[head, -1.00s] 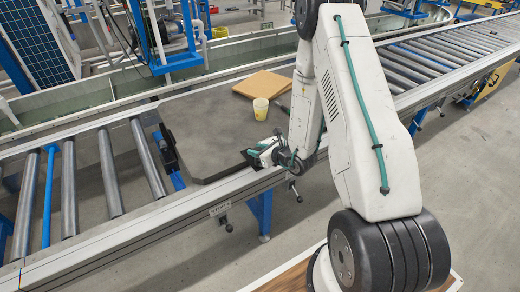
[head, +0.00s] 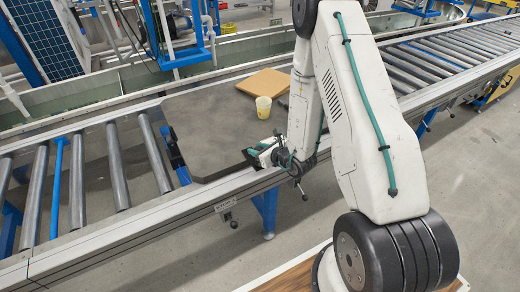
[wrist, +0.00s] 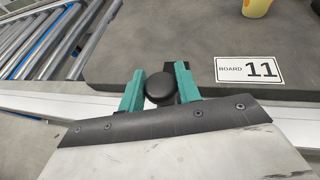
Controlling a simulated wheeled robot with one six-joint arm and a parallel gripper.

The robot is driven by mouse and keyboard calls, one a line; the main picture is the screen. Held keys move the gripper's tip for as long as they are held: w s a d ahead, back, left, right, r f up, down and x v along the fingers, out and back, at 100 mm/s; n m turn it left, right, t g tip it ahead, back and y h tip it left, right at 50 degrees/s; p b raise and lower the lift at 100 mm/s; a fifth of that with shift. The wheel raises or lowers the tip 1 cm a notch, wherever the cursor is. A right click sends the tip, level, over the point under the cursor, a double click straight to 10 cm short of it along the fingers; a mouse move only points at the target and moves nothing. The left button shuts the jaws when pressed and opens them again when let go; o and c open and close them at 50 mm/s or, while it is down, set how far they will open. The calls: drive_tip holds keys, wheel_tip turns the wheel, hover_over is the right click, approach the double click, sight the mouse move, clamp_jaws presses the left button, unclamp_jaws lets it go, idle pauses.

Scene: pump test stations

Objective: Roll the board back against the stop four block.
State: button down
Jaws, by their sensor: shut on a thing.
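The board (head: 215,125) is a dark grey slab lying flat on the roller conveyor. In the wrist view the board (wrist: 130,38) carries a white label reading BOARD 11. My gripper (head: 262,150) is at the board's front edge. In the wrist view, the green fingers of my gripper (wrist: 160,88) are shut on a round black knob (wrist: 158,87) beside that edge. A dark and blue fitting (head: 174,150) shows at the board's left end. I cannot tell which part is the stop four block.
A yellow cup (head: 263,106) and a flat cardboard piece (head: 262,82) rest on the board. Bare rollers (head: 115,165), one of them blue (head: 57,185), lie to the left. More rollers (head: 445,55) continue right, behind my arm. The front rail (head: 120,222) runs alongside.

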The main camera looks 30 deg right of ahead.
drive_tip(key=shift+s+a, duration=0.1)
drive_tip(key=shift+a, duration=0.45)
drive_tip(key=c, duration=1.4)
unclamp_jaws()
drive_tip(key=o, duration=0.5)
drive_tip(key=shift+a, duration=0.3)
drive_tip(key=shift+d, duration=0.35)
